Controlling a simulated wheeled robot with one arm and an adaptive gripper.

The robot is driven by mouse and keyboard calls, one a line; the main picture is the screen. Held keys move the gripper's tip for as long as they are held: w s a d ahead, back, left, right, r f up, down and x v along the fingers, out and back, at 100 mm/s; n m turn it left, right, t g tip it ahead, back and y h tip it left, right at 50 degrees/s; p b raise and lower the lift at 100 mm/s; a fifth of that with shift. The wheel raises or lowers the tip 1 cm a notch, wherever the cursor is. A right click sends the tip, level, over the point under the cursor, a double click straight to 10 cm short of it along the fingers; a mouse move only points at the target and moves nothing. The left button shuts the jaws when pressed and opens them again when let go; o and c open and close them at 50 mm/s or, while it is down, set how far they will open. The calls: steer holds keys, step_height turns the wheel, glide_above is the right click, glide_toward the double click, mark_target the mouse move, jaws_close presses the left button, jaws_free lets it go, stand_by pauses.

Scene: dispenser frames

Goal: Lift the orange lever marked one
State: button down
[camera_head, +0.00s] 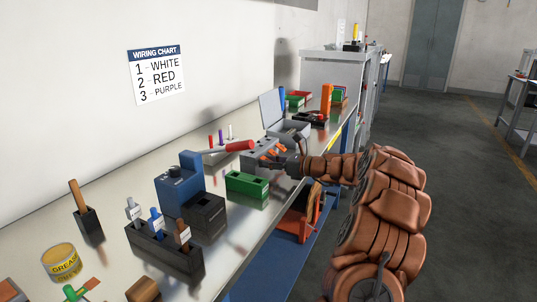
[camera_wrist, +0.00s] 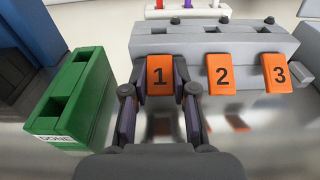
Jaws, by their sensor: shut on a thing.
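The orange lever marked 1 (camera_wrist: 160,76) sits at the left end of a grey dispenser block (camera_wrist: 210,44). My gripper (camera_wrist: 160,92) has one finger on each side of this lever and is shut on it. Levers marked 2 (camera_wrist: 221,74) and 3 (camera_wrist: 276,73) stand to its right, untouched. All three levers hang at a similar slant on the front of the block. In the head view, my gripper (camera_head: 283,162) reaches the dispenser (camera_head: 258,147) from the right, and its fingers partly hide the levers.
A green box labelled DONE (camera_wrist: 78,98) stands just left of my gripper. White, red and purple pegs stand behind the dispenser. A wiring chart (camera_head: 156,74) hangs on the wall. A blue device (camera_head: 180,180) and a dark tool holder (camera_head: 165,248) stand nearer on the bench.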

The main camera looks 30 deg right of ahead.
steer(key=shift+s+r+g+h+p, duration=0.1)
steer(key=shift+r+g+h+p, duration=0.8)
steer(key=shift+p, duration=3.15)
steer(key=g+p, duration=0.1)
steer(key=p, duration=0.4)
steer(key=g+h+p, duration=0.1)
steer(key=g+p, duration=0.1)
steer(key=p, duration=0.3)
steer(key=r+g+h+p, duration=0.1)
steer(key=p, duration=0.4)
steer(key=shift+g, duration=0.3)
steer(key=g+h+p, duration=0.1)
steer(key=g+p, duration=0.1)
steer(key=p, duration=0.2)
steer(key=shift+a+p, duration=0.1)
steer(key=shift+p, duration=0.3)
steer(key=shift+w+g+h+p, duration=0.2)
steer(key=shift+g+h+p, duration=0.2)
steer(key=shift+p, duration=0.05)
steer(key=c, duration=0.9)
jaws_free()
steer(key=v, duration=1.2)
